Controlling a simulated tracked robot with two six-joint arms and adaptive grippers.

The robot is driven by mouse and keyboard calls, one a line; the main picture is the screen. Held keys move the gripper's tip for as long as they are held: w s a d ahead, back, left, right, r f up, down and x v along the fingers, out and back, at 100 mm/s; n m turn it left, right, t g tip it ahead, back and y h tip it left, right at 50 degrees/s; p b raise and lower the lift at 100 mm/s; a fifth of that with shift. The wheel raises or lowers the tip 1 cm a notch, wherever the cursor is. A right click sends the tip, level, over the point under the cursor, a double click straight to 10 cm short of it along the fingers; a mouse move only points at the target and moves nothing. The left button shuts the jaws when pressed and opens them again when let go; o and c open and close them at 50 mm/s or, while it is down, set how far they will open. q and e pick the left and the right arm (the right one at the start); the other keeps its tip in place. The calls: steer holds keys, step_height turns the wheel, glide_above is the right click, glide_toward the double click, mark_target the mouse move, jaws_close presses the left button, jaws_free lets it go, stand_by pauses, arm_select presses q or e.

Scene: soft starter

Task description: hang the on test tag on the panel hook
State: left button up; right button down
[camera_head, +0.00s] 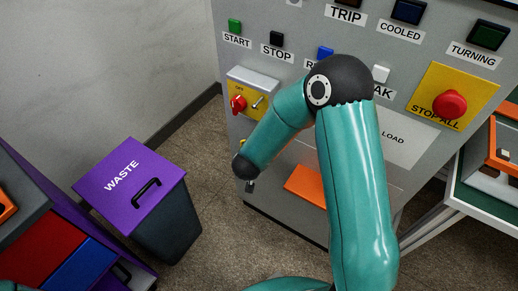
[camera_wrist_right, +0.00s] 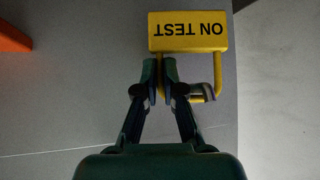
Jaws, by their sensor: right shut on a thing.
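The yellow on test tag (camera_wrist_right: 188,30) shows upside down in the right wrist view, with a yellow loop on its lettered plate. My right gripper (camera_wrist_right: 160,72) is shut on one side of this loop. In the head view my teal right arm reaches to the grey panel (camera_head: 295,160), and only a dark bit of its gripper (camera_head: 250,186) shows low in front of it. My left gripper is out of view.
A purple-lidded waste bin (camera_head: 165,215) stands left of the panel. A red stop button (camera_head: 449,104) and labelled push buttons are on the panel. An orange piece (camera_head: 304,185) is low on it. A white-legged table (camera_head: 488,200) stands at the right.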

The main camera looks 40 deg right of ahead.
stand_by(0.3)
steer(key=c, duration=1.2)
jaws_free()
